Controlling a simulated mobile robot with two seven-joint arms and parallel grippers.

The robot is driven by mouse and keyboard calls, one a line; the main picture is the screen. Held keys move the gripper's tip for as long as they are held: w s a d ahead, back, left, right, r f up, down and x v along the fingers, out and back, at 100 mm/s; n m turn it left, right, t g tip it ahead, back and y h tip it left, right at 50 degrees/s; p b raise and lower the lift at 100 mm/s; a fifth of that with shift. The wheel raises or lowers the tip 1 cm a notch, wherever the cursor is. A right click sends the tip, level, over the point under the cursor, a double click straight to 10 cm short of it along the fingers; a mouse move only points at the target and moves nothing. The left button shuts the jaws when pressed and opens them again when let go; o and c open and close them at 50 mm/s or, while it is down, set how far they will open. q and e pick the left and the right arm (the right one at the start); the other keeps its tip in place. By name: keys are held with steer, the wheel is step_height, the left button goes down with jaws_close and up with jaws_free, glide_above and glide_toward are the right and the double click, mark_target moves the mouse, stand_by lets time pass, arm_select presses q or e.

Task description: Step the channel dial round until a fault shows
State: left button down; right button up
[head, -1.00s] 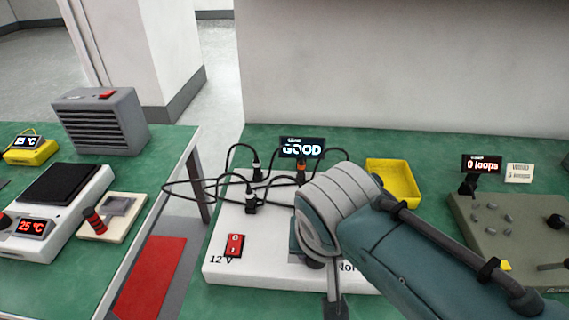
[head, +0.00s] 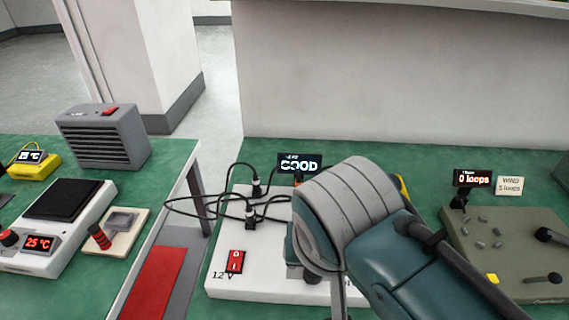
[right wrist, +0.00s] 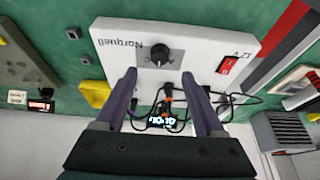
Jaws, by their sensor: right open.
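The channel dial (right wrist: 160,55) is a round black knob with a pale pointer mark on a grey plate. It sits on the white test unit (head: 222,283), which is labelled 12 V. My right gripper (right wrist: 160,74) is open, its two fingertips apart on either side just short of the dial, with nothing held. In the head view my right arm covers the dial and most of the gripper. The unit's display (head: 300,163) reads GOOD; the small line above it is too small to read. My left gripper is not in view.
A red rocker switch (head: 235,261) is on the unit. Black cables (head: 190,208) loop over its back left. A yellow bin (right wrist: 95,94) stands beside it. A grey board (head: 510,235) is at right, its display (head: 472,178) reading 0 loops. Another bench with a heater (head: 103,137) is at left.

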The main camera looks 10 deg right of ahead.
steer(key=v, duration=0.2)
steer(key=shift+s+r, duration=0.15)
steer(key=shift+r, duration=0.2)
steer(key=s+d+r+n+y, duration=0.1)
steer(key=s+d+r+n, duration=0.25)
steer(key=s, duration=0.45)
steer(key=s+d+r+n, duration=0.25)
steer(key=s+d, duration=0.25)
steer(key=s, duration=0.3)
step_height(320, 180, up, 39)
steer(key=p, duration=3.8)
steer(key=shift+s+a+m+g+p, duration=0.2)
steer(key=shift+s+m+g+p, duration=0.1)
steer(key=shift+m+g+p, duration=0.1)
